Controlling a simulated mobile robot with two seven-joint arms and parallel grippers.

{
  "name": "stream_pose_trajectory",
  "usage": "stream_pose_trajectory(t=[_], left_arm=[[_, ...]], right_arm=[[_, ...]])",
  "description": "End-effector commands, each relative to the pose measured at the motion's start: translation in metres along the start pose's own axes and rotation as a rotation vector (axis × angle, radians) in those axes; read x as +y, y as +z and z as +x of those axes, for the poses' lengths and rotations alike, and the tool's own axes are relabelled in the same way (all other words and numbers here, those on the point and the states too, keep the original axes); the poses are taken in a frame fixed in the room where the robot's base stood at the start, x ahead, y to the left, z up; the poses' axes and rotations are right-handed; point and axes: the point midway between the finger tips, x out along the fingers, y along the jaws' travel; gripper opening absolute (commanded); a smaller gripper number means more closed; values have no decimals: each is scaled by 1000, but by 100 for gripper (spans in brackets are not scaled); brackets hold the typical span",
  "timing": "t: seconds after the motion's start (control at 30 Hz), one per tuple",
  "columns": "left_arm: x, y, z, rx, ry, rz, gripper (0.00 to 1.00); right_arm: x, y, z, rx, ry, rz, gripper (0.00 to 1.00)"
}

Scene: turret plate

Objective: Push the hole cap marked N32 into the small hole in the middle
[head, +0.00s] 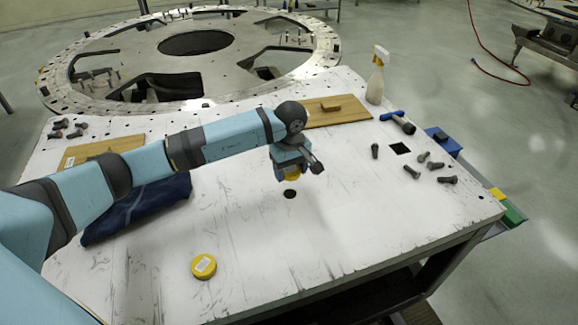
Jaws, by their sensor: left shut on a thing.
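My left gripper (291,168) reaches in from the left and points down over the middle of the white table (330,235). It is shut on a yellow hole cap (293,177), partly hidden by the fingers. The held cap is just above and behind the small dark round hole (290,194) in the picture, apart from it. A second yellow cap (203,266) with a pale label lies on the table at the front left. The markings are too small to read, so I cannot tell which cap is N32. My right gripper is not in view.
A dark blue cloth (135,208) lies at the left. A spray bottle (377,75), a wooden board (335,112) and a blue-handled tool (398,121) are at the back right. The front middle is clear.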

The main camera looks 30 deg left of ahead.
Motion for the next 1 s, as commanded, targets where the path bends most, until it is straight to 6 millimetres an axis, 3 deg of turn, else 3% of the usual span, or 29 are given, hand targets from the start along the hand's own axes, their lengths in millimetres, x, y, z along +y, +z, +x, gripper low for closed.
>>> stream_pose_trajectory(t=[0.37,0.8,1.0], left_arm=[[0,0,12,0,0,2,37],[0,0,55,2,0,1,37],[0,0,65,2,0,1,37]], right_arm=[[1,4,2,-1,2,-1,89],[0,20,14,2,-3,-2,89],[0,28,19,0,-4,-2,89]])
